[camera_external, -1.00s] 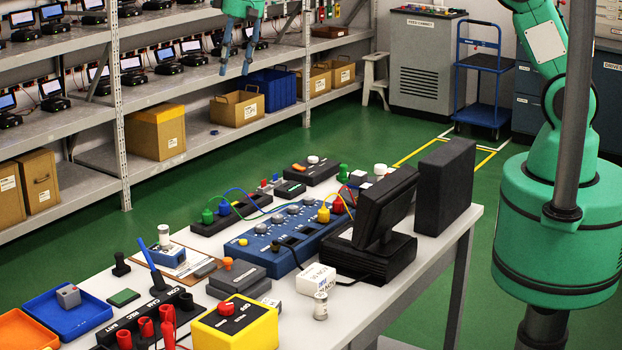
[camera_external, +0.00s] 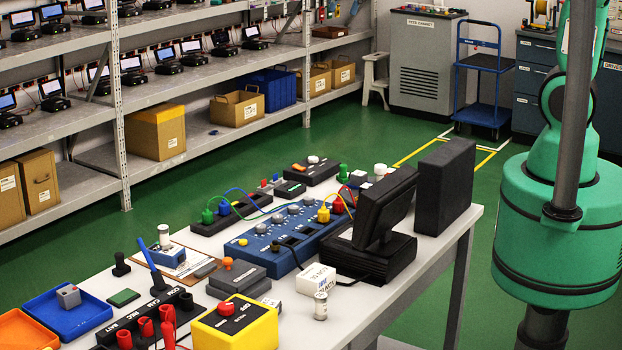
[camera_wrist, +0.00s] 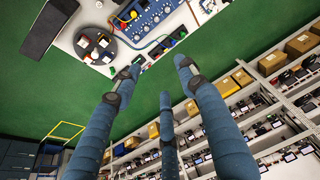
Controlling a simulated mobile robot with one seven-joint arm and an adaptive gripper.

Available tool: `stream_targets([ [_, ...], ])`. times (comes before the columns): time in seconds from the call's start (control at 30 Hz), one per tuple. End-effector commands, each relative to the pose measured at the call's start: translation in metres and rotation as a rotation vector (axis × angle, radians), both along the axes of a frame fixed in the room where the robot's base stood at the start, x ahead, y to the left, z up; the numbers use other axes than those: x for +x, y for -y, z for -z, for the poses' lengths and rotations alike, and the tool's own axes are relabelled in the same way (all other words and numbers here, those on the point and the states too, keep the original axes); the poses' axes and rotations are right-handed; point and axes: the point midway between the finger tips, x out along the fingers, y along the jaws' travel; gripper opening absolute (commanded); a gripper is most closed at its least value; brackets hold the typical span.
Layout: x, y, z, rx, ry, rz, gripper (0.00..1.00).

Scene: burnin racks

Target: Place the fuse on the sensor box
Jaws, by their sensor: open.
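I cannot tell for sure which thing is the fuse. A small pale cylinder (camera_external: 320,306) stands upright at the table's front right edge, and a similar cylinder (camera_external: 164,237) stands by a clipboard at the left. A white lettered box (camera_external: 317,279) lies just behind the first cylinder; I cannot read whether it is the sensor box. My gripper (camera_wrist: 163,78) shows in the wrist view with its blue fingers spread and nothing between them. It is over the green floor, between table and shelves. It is out of the external view.
The worktable (camera_external: 390,262) is crowded. It carries a blue panel (camera_external: 262,241) with cables, a black monitor (camera_external: 385,208), a black upright box (camera_external: 445,187), a yellow box (camera_external: 235,325) and a blue tray (camera_external: 82,315). Shelves (camera_external: 205,135) with devices and cartons stand behind.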

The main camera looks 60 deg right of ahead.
Motion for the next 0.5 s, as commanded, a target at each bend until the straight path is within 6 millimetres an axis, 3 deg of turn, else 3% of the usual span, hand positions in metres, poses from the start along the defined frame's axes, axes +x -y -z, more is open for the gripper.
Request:
stream_targets([
  [0.2, -0.055, 0.024, -0.012, 0.0, 0.033, 0.018, 0.42],
  [0.5, -0.129, 0.051, -0.013, -0.004, 0.073, 0.037, 0.42],
])
